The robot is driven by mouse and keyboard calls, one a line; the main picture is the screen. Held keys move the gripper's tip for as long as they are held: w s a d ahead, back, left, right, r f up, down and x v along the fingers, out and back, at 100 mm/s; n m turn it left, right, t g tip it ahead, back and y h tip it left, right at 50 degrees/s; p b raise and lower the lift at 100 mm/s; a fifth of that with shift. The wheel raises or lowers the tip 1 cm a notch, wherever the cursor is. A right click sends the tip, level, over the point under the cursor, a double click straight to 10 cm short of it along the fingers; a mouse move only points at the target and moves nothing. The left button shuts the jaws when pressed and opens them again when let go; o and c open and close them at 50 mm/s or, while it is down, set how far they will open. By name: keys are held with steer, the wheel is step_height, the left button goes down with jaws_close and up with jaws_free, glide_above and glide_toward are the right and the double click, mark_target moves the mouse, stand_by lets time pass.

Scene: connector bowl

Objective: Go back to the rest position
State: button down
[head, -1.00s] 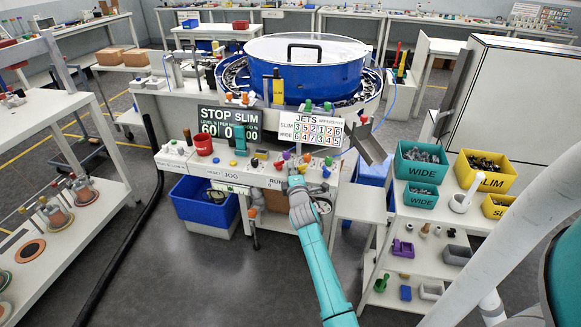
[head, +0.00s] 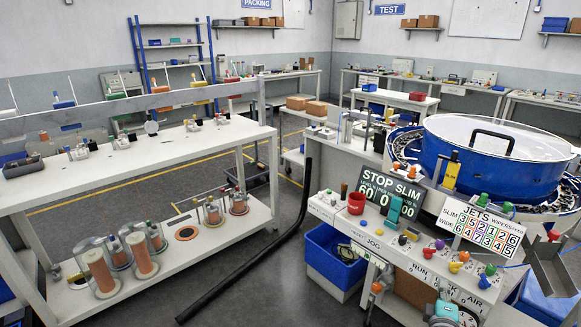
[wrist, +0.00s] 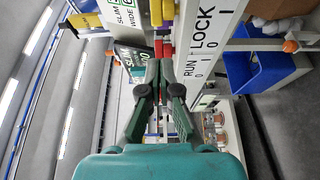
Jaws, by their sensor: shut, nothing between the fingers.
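My gripper (wrist: 160,66) shows in the wrist view with its dark green fingers drawn together and nothing held between them. It points toward the front of the bowl feeder's control panel, with the RUN and LOCK lettering (wrist: 200,48) beside it. In the head view, only a teal and grey part of my arm shows at the bottom edge, in front of the panel with its coloured knobs (head: 440,243). The gripper's fingers are hard to make out there.
The blue feeder bowl (head: 490,160) with a clear lid stands at the right. A blue bin (head: 335,255) sits under the panel. A white bench (head: 140,157) with jars on its lower shelf stands at the left.

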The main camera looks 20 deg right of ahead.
steer(key=s+a+f+m+t+y, duration=0.1)
steer(key=s+a+f+y, duration=0.2)
steer(key=a, duration=0.5)
steer(key=s+a+f+m+y, duration=0.1)
steer(key=s+a+f, duration=0.2)
steer(key=s+a, duration=0.45)
steer(key=s+a+f+m+t+y, duration=0.1)
steer(key=s+a+f+y, duration=0.15)
steer(key=a, duration=0.75)
steer(key=s+a+r+m+y, duration=0.3)
steer(key=s+a, duration=0.4)
steer(key=s, duration=0.4)
steer(key=s+a+r+m+y, duration=0.3)
steer(key=s+a+r, duration=0.2)
steer(key=s, duration=0.7)
steer(key=shift+s+a+r, duration=0.15)
steer(key=shift+a+r, duration=0.05)
steer(key=shift+a, duration=0.9)
steer(key=c, duration=1.9)
jaws_free()
